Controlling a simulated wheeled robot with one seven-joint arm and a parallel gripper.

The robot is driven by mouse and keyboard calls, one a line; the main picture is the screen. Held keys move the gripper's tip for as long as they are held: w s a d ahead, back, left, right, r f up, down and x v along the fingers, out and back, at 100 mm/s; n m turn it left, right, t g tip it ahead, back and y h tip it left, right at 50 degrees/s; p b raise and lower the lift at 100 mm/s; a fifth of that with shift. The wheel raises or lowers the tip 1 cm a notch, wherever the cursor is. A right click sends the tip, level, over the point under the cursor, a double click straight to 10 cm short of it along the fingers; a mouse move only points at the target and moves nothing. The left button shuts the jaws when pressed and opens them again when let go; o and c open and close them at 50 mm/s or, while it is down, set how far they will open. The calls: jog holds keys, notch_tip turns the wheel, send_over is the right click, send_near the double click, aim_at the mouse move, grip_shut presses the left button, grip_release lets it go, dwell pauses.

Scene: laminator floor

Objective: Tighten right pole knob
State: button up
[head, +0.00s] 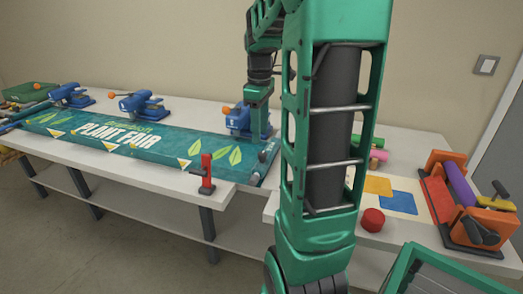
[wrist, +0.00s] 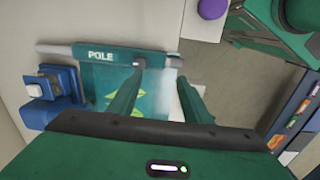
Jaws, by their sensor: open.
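The green banner (head: 140,138) printed PLANT FAIR lies flat on the long white table, with a pole at its right end. In the wrist view, a green bar (wrist: 101,56) labelled POLE holds the grey pole (wrist: 55,47). My gripper (wrist: 162,73) is open and empty over this bar. Its left fingertip overlaps the bar, and its right fingertip is off the bar's end. A small dark, knob-like part shows near the left fingertip, but I cannot tell it clearly from the finger. In the head view, my arm hides part of the right end.
Several blue clamps (head: 142,104) with orange balls stand along the banner's back edge. A red toggle (head: 206,172) stands at the front edge. Right of my arm are a red knob (head: 373,219), coloured sheets (head: 397,202) and an orange roller machine (head: 485,222).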

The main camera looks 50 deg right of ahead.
aim_at(262, 153)
jog(key=w+d+n, duration=0.2)
jog(key=w+d, duration=0.1)
jog(key=d, duration=0.1)
jog(key=f, duration=1.1)
jog(key=shift+s+d, duration=0.1)
jog(key=shift+d, duration=0.15)
